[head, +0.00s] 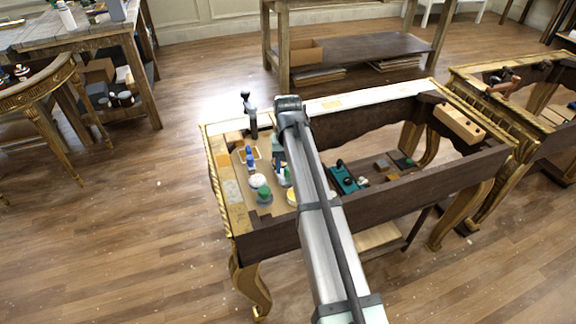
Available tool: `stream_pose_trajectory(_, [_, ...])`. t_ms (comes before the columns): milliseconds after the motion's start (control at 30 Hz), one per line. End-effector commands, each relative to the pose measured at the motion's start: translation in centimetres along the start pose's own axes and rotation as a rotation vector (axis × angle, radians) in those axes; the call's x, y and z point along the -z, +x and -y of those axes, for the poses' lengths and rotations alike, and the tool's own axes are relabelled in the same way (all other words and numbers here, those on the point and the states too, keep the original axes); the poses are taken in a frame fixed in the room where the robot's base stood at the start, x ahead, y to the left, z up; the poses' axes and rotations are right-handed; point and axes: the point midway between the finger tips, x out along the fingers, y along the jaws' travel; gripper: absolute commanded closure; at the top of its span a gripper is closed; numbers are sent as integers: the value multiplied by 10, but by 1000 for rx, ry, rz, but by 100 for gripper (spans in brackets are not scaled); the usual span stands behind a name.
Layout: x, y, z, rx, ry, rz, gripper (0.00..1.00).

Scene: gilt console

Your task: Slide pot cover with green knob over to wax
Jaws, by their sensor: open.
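A small pot cover with a green knob (264,193) sits on the pale left end of the console top. A round yellow item (292,197), possibly the wax, lies just to its right and is partly hidden by my arm. My gripper (281,172) hangs low over the console, just right of and behind the green knob. My arm covers much of it, and its fingertips are hard to make out. It is open, and I see nothing held in it.
A white round item (258,180) stands close behind the green knob, with blue-topped items (250,158) farther back. A dark clamp-like tool (250,115) rises at the back edge. A teal tool (345,178) lies inside the console frame, right of my arm.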

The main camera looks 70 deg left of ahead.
Motion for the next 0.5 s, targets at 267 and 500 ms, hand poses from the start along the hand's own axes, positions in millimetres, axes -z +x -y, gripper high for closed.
stream_pose_trajectory(267, [0,6,0,0,0,0,50])
stream_pose_trajectory(500, [0,5,0,0,0,0,61])
